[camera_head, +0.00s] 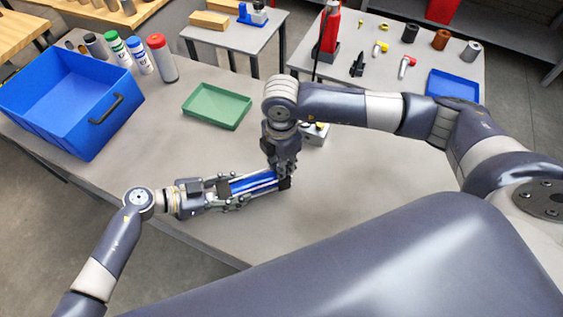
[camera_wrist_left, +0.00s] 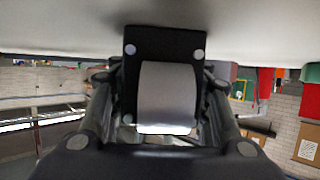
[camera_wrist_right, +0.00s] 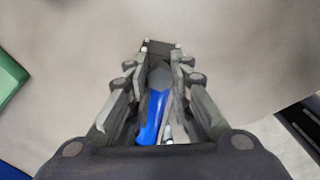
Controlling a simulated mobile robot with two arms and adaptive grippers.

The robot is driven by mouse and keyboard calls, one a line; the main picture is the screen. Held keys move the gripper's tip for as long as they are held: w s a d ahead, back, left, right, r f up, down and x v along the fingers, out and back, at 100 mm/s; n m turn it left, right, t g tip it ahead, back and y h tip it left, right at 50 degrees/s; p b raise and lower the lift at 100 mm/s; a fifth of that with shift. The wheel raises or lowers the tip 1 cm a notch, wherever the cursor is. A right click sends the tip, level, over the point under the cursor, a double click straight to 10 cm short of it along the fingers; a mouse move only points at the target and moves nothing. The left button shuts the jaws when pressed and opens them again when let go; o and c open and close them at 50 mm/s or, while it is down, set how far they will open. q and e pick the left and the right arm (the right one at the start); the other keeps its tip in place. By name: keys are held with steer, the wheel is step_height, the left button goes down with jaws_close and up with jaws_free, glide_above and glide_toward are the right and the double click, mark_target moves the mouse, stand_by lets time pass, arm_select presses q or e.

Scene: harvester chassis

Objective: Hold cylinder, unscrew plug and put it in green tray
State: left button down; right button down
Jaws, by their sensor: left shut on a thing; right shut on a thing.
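A blue cylinder (camera_head: 253,183) with silver rods and dark end blocks lies level above the table. My left gripper (camera_head: 222,190) is shut on its left end. In the left wrist view a dark end plate and a grey round body (camera_wrist_left: 167,95) fill the space between the fingers. My right gripper (camera_head: 284,172) points down at the cylinder's right end and is shut there. In the right wrist view its fingers close around a dark part (camera_wrist_right: 160,75) beside the blue barrel (camera_wrist_right: 153,118). The plug itself is hidden. The empty green tray (camera_head: 217,106) lies farther back on the table.
A blue bin (camera_head: 70,95) with a dark handle stands at the left, with several capped bottles (camera_head: 140,55) behind it. A small grey block (camera_head: 316,133) sits just behind my right gripper. Bare table lies between the cylinder and the green tray.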

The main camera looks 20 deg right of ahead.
steer(key=n, duration=0.3)
steer(key=shift+n, duration=0.4)
steer(key=n, duration=0.7)
steer(key=shift+n, duration=0.4)
steer(key=n, duration=0.3)
steer(key=shift+r+n, duration=0.1)
steer(key=shift+n, duration=0.2)
steer(key=n, duration=0.5)
steer(key=shift+n, duration=0.3)
steer(key=n, duration=0.7)
steer(key=shift+n, duration=0.4)
steer(key=n, duration=0.5)
steer(key=shift+n, duration=0.3)
steer(key=n, duration=0.5)
steer(key=shift+r+n, duration=0.1)
steer(key=shift+n, duration=0.3)
steer(key=n, duration=0.5)
steer(key=shift+n, duration=0.3)
steer(key=n, duration=0.5)
steer(key=shift+n, duration=0.3)
steer(key=shift+r, duration=0.2)
